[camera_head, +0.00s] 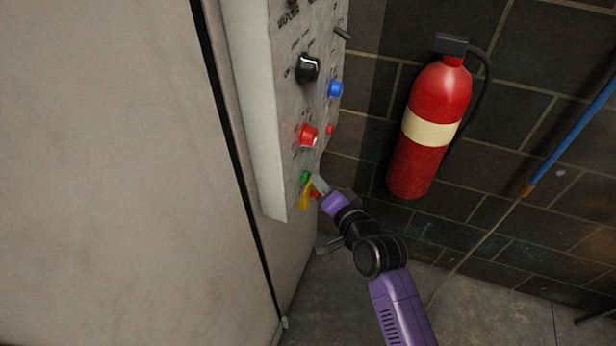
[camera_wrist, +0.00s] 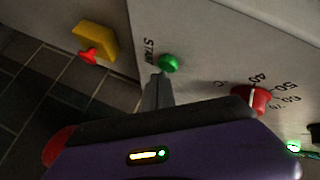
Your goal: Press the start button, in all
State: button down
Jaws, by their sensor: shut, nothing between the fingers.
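The green start button (camera_wrist: 170,63) sits on the pale control panel, beside the printed word START, in the wrist view. In the head view the green button (camera_head: 306,176) is low on the panel, beside my gripper. My gripper (camera_head: 318,184) is shut and empty. In the wrist view my shut fingertips (camera_wrist: 158,76) are right at the lower left edge of the button. I cannot tell whether they touch it.
A fire extinguisher (camera_head: 430,125) hangs on the tiled wall to the right.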

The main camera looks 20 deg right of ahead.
jog(key=shift+w+a, duration=0.3)
jog(key=shift+a, duration=0.15)
dwell(0.6)
jog(key=shift+s+d, duration=0.1)
jog(key=shift+d, duration=0.05)
jog(key=shift+s+d, duration=0.45)
jog(key=shift+d, duration=0.15)
jog(key=s+d+b, duration=0.1)
jog(key=d, duration=0.1)
jog(key=s+d+b, duration=0.1)
jog(key=s+d, duration=0.1)
dwell(0.7)
dwell(0.7)
